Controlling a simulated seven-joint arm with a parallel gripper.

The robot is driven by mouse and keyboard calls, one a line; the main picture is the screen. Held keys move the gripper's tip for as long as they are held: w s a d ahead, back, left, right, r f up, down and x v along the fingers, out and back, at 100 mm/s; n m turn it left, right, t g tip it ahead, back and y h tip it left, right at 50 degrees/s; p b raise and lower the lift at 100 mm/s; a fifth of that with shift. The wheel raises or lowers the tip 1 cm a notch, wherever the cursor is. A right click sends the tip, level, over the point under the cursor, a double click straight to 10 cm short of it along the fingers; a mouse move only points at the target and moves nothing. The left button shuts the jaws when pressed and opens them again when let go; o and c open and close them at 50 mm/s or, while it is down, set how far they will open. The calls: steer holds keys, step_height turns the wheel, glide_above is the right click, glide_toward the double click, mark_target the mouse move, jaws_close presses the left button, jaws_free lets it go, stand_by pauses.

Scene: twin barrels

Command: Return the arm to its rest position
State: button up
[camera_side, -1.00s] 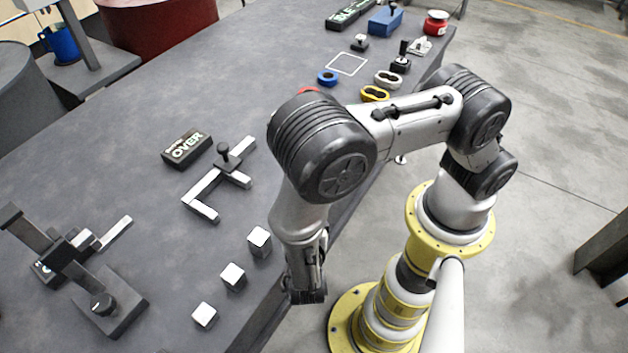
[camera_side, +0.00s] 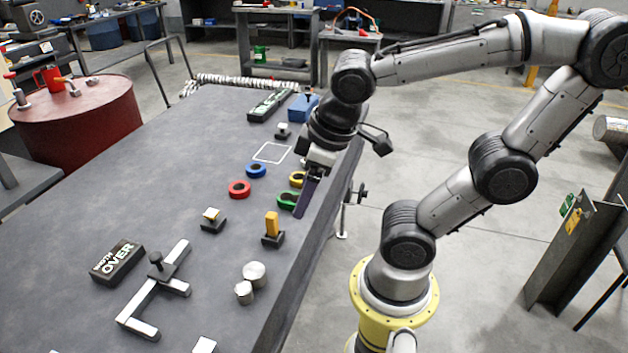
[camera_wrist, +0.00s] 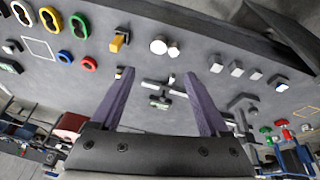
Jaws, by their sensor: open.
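My gripper (camera_side: 303,204) hangs over the right edge of the grey table (camera_side: 195,150), with its purple fingers pointing down near the green ring (camera_side: 287,201) and the yellow ring (camera_side: 296,179). Its exact height above the table is hard to tell. In the wrist view the two fingers of my gripper (camera_wrist: 158,73) are spread apart, with nothing held between them. My arm arches high from the yellow base on the right, its elbow raised near the top right corner.
A red ring (camera_side: 239,189), a blue ring (camera_side: 255,170), an orange block (camera_side: 272,223) on a dark base and silver cylinders (camera_side: 254,274) stand on the table. A metal bracket (camera_side: 150,300) and a black sign (camera_side: 118,262) lie nearer. A red barrel (camera_side: 75,130) is at left.

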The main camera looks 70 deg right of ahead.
steer(key=shift+s+a+r+m+t+y, duration=0.1)
steer(key=shift+s+r+m+t+y, duration=0.1)
steer(key=shift+s+r+m+t, duration=0.3)
steer(key=shift+s+r+m+t+y, duration=0.25)
steer(key=shift+r+m+t, duration=0.15)
steer(key=shift+r, duration=0.2)
